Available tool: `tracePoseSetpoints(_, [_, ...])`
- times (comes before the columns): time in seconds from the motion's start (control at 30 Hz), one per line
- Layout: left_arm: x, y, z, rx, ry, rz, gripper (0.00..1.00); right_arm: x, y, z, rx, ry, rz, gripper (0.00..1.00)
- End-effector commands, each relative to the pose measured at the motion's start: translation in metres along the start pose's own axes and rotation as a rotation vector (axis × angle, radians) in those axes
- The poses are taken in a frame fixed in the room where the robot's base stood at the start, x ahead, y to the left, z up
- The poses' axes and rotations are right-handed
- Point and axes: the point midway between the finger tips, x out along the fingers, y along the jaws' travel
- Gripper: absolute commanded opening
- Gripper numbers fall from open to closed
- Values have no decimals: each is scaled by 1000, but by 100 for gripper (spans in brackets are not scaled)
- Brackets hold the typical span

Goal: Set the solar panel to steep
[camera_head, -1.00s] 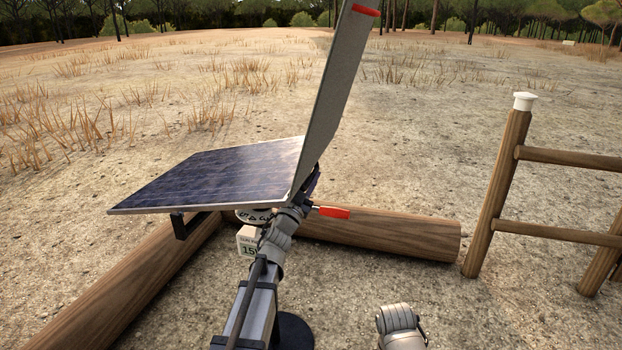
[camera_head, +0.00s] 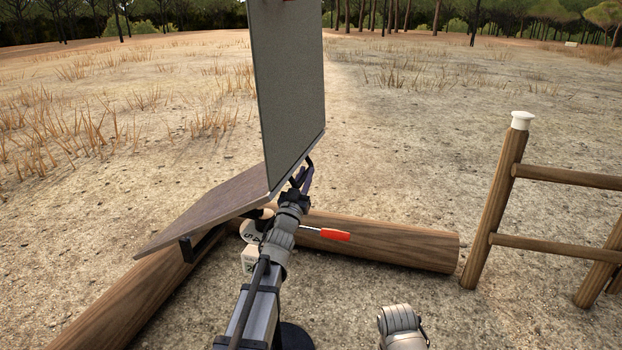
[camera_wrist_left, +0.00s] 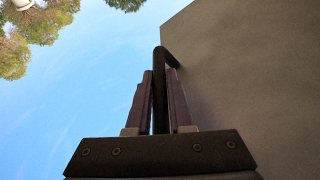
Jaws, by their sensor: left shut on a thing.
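The solar panel has two leaves. The upright leaf (camera_head: 290,90) turns a plain grey face to me, and the lower leaf (camera_head: 205,210) slopes down to the left, its face now brownish. My left gripper (camera_head: 304,177) is at the lower right edge of the upright leaf. In the left wrist view its fingers (camera_wrist_left: 159,95) are shut on a dark bent handle (camera_wrist_left: 160,62) beside the grey panel face (camera_wrist_left: 250,70). A round dial with letters (camera_head: 250,233) is partly hidden behind my left arm. My right gripper is out of view; only part of my right arm shows.
A lever with a red grip (camera_head: 335,235) sticks out right of my left arm. Logs (camera_head: 400,241) lie behind and left. A small white label block (camera_head: 249,260) sits below the dial. A wooden rail fence (camera_head: 497,200) stands right. Open dry ground lies beyond.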

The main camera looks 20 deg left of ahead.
Motion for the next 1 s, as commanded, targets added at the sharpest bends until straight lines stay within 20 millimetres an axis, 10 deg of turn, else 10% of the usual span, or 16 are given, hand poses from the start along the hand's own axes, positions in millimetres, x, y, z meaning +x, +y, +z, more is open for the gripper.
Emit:
tracePoseSetpoints(0.4, [37,-64,-89,-358,7,-150,0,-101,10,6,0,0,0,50])
tracePoseSetpoints(1.0, [52,-138,-126,-663,6,-275,0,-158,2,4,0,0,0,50])
